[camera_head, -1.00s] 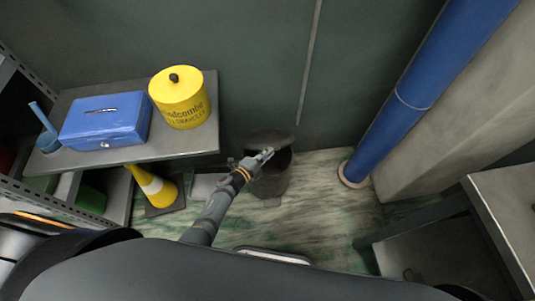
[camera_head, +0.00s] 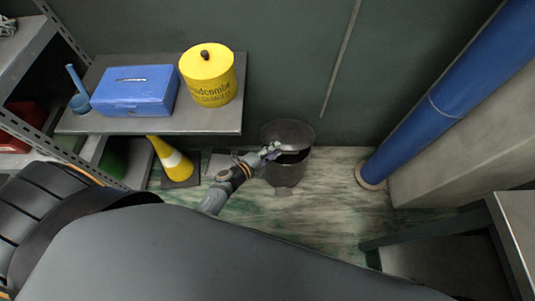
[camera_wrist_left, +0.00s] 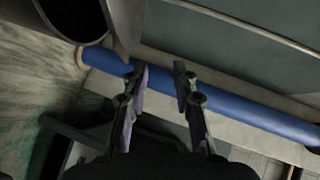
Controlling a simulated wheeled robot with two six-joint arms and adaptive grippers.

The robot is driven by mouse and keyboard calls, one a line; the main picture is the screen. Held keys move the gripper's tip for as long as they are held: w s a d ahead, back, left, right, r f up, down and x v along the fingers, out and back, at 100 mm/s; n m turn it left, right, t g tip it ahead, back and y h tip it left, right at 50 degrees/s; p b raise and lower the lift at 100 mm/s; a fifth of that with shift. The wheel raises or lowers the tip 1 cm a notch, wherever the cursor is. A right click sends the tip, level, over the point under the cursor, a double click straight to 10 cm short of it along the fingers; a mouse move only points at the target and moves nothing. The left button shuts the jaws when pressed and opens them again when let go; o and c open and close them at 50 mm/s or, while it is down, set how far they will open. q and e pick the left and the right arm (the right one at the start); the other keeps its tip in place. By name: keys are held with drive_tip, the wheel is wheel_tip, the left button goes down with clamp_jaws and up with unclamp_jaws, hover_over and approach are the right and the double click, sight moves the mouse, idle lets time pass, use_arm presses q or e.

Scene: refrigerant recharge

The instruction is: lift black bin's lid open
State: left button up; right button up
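The black bin (camera_head: 287,173) stands on the floor against the wall in the head view. Its round lid (camera_head: 288,133) is raised and tilted up at the back, with a dark gap below it. My left gripper (camera_head: 270,151) is at the left front of the lid, overlapping its lower edge; whether they touch is unclear. In the left wrist view my left gripper (camera_wrist_left: 160,75) has its fingers apart with nothing visible between them. A dark rounded shape at that view's upper left appears to be part of the bin. My right gripper is out of view.
A grey shelf (camera_head: 150,124) left of the bin holds a blue cash box (camera_head: 134,94) and a yellow canister (camera_head: 208,80). A yellow cone (camera_head: 170,157) stands below it. A blue pipe (camera_head: 430,105) rises at right, beside a table (camera_head: 515,225). Floor right of the bin is clear.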

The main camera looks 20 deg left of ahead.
use_arm(q)
drive_tip(key=shift+v, duration=2.3)
